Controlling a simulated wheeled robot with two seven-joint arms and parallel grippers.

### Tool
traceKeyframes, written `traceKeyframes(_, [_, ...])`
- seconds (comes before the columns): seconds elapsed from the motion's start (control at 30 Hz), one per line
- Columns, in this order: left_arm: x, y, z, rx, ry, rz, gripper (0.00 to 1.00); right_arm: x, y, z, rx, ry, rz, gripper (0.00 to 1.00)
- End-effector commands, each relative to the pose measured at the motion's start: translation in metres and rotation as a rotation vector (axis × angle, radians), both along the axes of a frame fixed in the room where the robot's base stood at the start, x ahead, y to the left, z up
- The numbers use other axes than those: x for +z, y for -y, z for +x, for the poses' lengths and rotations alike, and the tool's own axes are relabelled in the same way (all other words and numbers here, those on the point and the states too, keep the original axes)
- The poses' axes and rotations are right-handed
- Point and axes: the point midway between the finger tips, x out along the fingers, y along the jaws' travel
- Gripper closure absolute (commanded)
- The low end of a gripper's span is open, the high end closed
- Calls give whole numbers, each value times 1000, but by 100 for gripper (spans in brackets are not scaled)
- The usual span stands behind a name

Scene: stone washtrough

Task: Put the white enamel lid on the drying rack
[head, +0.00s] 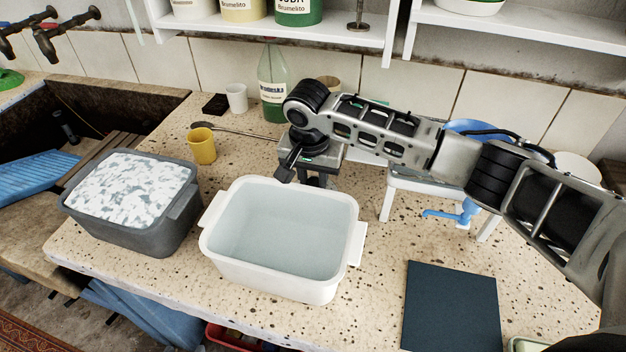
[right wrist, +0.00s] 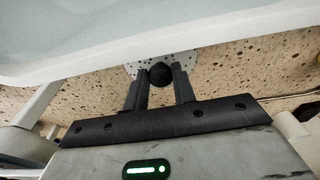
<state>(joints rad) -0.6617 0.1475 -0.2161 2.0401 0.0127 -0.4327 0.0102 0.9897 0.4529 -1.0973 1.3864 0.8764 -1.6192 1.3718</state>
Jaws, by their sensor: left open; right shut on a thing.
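My right gripper (head: 317,180) points down just behind the white basin (head: 352,225). In the right wrist view its fingers (right wrist: 159,82) are shut on a round black knob (right wrist: 160,74). Around the knob a pale, speckled disc (right wrist: 137,68) shows, seemingly the white enamel lid, close to the stone counter. I cannot tell whether it touches the counter. In the head view the lid is hidden by the basin and my gripper. My left gripper is not in view. I cannot make out the drying rack for certain.
A grey tub (head: 150,235) of foamy water stands left of the basin. A yellow cup (head: 202,146), white cup (head: 236,98) and green bottle (head: 272,85) stand behind. Shelves hang above.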

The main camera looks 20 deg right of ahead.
Motion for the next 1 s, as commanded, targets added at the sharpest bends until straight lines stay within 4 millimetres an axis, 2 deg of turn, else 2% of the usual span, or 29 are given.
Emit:
traceKeyframes(0.1, [1,0,2,0,3,0,59,-8,0,0,1,2,1,98])
traceKeyframes(0.47, [3,0,2,0,5,0,59,-11,-1,0,0,0,2,98])
traceKeyframes(0.5, [2,0,2,0,5,0,59,-11,0,0,0,1,2,63])
traceKeyframes(0.53, [2,0,2,0,5,1,59,-11,0,0,0,1,2,55])
traceKeyframes(0.57, [2,0,2,0,5,1,59,-11,0,0,0,1,2,52])
traceKeyframes(0.87, [1,0,2,0,3,1,59,-9,0,1,1,3,0,52])
traceKeyframes(1.0, [1,0,0,1,0,1,59,6,-2,-1,2,4,2,52])
